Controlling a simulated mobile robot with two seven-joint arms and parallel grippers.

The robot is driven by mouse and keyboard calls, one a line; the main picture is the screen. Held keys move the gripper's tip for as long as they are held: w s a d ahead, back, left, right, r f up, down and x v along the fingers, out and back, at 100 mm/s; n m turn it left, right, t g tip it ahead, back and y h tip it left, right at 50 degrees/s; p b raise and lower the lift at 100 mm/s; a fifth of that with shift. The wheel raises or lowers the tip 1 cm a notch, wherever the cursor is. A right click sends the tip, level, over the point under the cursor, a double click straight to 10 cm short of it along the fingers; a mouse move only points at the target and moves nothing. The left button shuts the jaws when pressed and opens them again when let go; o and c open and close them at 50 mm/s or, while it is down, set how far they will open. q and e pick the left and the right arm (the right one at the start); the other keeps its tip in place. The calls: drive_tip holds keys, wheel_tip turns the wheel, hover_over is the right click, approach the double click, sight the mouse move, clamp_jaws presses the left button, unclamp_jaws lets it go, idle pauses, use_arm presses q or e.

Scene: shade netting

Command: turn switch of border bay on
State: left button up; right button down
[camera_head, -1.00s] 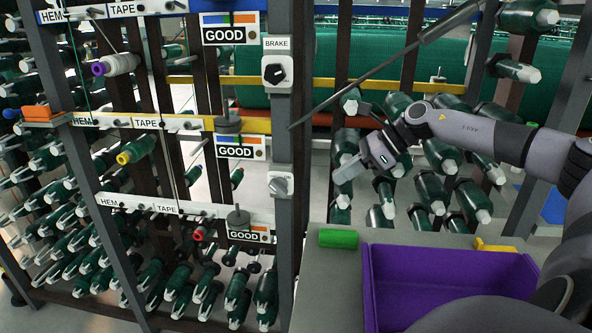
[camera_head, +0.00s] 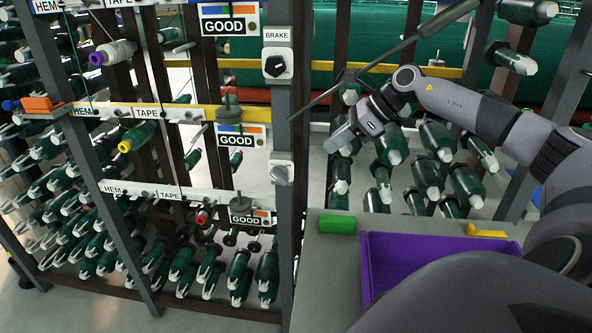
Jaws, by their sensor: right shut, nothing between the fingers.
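A rotary switch with a black knob (camera_head: 274,67) sits on a white plate marked BRAKE, high on the grey post. A second plate lower on the same post carries a grey rotary knob (camera_head: 279,174). No label reading "border" is legible, so I cannot tell which switch belongs to that bay. My right gripper (camera_head: 335,144) is shut and empty. In the picture it is right of the post, between the heights of the two knobs, and apart from both. My left gripper is not in view.
Racks left of the post hold green spools and rails labelled HEM (camera_head: 82,111) and TAPE (camera_head: 146,113). A thin dark bar (camera_head: 400,52) slants above my right gripper. A grey counter bears a green block (camera_head: 337,224), a purple bin (camera_head: 440,243) and a yellow piece (camera_head: 487,231).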

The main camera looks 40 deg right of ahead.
sight(287, 180)
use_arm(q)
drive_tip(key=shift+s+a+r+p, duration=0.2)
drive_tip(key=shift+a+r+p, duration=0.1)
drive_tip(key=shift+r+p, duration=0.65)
use_arm(e)
drive_tip(key=x, duration=1.2)
drive_tip(key=shift+w+a, duration=0.1)
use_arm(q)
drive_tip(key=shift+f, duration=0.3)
use_arm(e)
drive_tip(key=shift+f, duration=0.1)
drive_tip(key=shift+f+b, duration=0.15)
drive_tip(key=shift+b, duration=0.3)
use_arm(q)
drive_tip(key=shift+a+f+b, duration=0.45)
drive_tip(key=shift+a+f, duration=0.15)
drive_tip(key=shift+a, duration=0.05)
